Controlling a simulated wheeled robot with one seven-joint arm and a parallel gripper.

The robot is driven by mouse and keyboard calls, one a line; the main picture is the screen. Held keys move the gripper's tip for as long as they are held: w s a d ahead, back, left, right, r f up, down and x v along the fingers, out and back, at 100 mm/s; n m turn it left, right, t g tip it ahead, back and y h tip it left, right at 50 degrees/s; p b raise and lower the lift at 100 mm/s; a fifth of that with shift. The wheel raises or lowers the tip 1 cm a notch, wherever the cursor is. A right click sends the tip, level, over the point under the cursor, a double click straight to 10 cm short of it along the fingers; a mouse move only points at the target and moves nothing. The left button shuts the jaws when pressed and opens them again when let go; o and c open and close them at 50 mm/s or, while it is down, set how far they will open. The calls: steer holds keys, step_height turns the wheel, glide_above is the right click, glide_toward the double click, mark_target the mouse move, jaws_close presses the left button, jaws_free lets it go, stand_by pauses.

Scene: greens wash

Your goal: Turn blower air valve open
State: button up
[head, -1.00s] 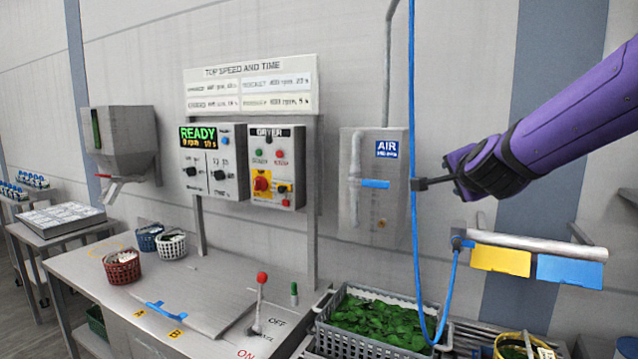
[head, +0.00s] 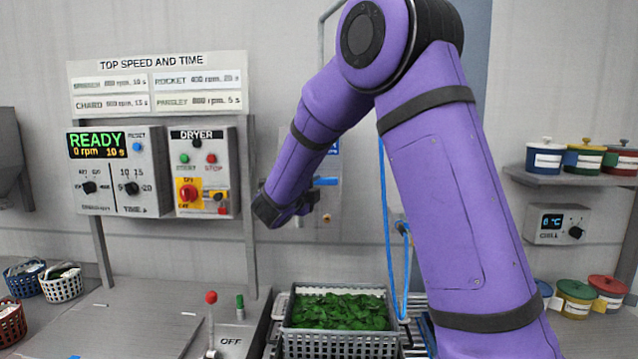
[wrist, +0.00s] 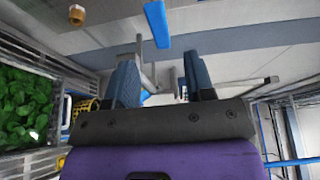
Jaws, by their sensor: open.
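The air valve's blue handle (head: 326,181) lies level on the grey air panel (head: 326,228). My arm hides much of this panel, and only part of its blue sign (head: 334,148) shows. My gripper (wrist: 162,80) is open, with nothing between its two dark fingers. In the wrist view the blue handle (wrist: 157,24) is beyond the fingertips, near the top edge, and looks apart from them. In the head view my gripper (head: 303,205) is in front of the panel, just below and left of the handle; its fingertips are hard to make out.
A blue hose (head: 390,230) hangs right of the panel. The dryer control box (head: 203,165) is to the left. A grey crate (head: 337,343) of greens stands below my gripper. A lever with a red knob (head: 211,297) rises from the bench. A brass knob (wrist: 77,15) shows in the wrist view.

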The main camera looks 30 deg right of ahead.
mark_target(324, 182)
steer(key=x, duration=0.8)
steer(key=shift+w+d, duration=0.15)
steer(key=shift+d, duration=0.1)
jaws_close()
